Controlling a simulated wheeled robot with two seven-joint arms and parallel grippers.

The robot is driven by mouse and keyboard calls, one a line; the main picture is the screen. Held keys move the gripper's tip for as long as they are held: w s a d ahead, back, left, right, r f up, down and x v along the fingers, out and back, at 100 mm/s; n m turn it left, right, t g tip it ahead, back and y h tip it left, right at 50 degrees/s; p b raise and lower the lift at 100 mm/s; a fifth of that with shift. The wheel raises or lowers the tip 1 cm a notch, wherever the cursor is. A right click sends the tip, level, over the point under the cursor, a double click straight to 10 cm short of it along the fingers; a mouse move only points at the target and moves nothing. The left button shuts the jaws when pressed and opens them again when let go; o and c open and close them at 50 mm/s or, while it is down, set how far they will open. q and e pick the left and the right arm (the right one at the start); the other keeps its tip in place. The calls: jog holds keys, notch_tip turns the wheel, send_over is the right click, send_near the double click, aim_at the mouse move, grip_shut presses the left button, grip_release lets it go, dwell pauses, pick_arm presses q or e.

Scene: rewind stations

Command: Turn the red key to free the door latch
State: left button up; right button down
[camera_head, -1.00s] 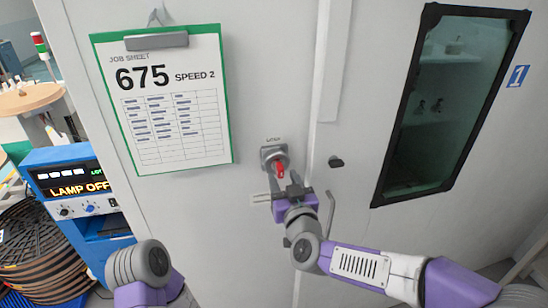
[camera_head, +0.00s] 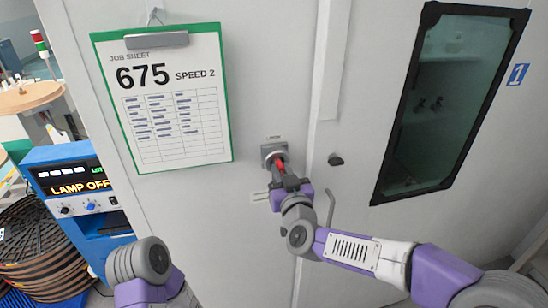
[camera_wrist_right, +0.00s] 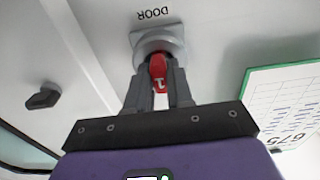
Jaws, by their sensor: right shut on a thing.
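The red key (camera_head: 281,161) sits in a round grey lock on a square plate (camera_head: 267,149), fixed to the pale cabinet wall left of the door seam. My right gripper (camera_head: 284,174) is shut on the key. In the right wrist view the key (camera_wrist_right: 158,72) shows between the two fingers, below the lock (camera_wrist_right: 160,40) and a label reading DOOR. The door (camera_head: 355,105) stands to the right and looks closed. A dark knob (camera_head: 336,160) is on it near the seam. My left gripper is out of view; only part of that arm shows.
A green clipboard (camera_head: 226,110) with a job sheet hangs left of the lock. A blue console (camera_head: 45,157) reading LAMP OFF stands at far left, near stacked reels (camera_head: 35,250). A dark-framed window (camera_head: 436,95) is in the door.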

jog(key=shift+f+m+b, duration=0.1)
jog(key=shift+m+b, duration=1.55)
jog(key=shift+m, duration=0.35)
jog(key=shift+m+b, duration=0.75)
jog(key=shift+m, duration=0.65)
jog(key=m+b, duration=0.3)
jog(key=m, duration=0.2)
jog(key=shift+a+m+b, duration=0.1)
jog(key=shift+m+b, duration=0.2)
jog(key=shift+b, duration=0.05)
jog(key=shift+m, duration=0.5)
